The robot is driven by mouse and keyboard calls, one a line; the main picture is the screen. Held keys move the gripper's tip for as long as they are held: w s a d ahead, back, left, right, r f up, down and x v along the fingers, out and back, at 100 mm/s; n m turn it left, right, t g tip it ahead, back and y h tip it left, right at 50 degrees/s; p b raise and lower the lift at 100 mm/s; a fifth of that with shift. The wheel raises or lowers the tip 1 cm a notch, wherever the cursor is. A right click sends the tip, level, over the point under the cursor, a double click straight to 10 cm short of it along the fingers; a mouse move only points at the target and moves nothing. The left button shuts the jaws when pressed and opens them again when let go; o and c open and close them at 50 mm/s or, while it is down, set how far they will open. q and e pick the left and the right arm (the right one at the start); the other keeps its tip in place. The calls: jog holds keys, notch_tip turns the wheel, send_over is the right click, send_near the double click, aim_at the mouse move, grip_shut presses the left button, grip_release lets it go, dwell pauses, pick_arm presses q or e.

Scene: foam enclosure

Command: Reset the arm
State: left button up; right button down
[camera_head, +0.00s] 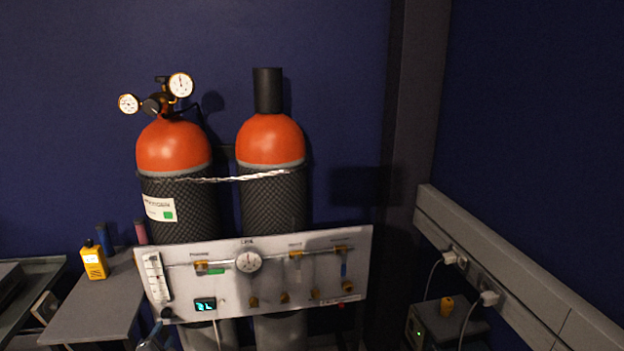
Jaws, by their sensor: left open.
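Only a small part of my left gripper (152,338) shows, at the bottom edge left of centre, just below the lower left corner of the white gas panel (328,256). It is dark and small here; its jaws are apart and I see nothing held between them. Most of the arm is out of the picture. My right gripper is not in view.
Two orange-topped gas cylinders (172,146) (270,140) stand behind the panel, tied by a strap. A grey side table (90,312) at the left bears a yellow detector (94,260). A wall rail (500,270) with plugs and a dark box (440,325) are at the right.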

pick_arm(q)
jog(key=s+d+r+m+g+h, duration=0.3)
jog(key=s+d+m+g, duration=0.1)
jog(key=d+m, duration=0.5)
jog(key=s+d+r+m+g+h, duration=0.3)
jog(key=s+d+r+m+g, duration=0.1)
jog(key=d+m, duration=0.5)
jog(key=s+d+m+g+y, duration=0.15)
jog(key=s+d+m, duration=0.35)
jog(key=s, duration=0.8)
jog(key=s+d+m+g+y, duration=0.1)
jog(key=s+d+m+g, duration=0.15)
jog(key=s+d, duration=0.85)
jog(key=s+f+g, duration=0.1)
jog(key=s+f, duration=0.2)
jog(key=s, duration=0.5)
jog(key=s+f+g, duration=0.2)
jog(key=s+f, duration=0.1)
jog(key=s, duration=0.5)
jog(key=shift+s, duration=0.2)
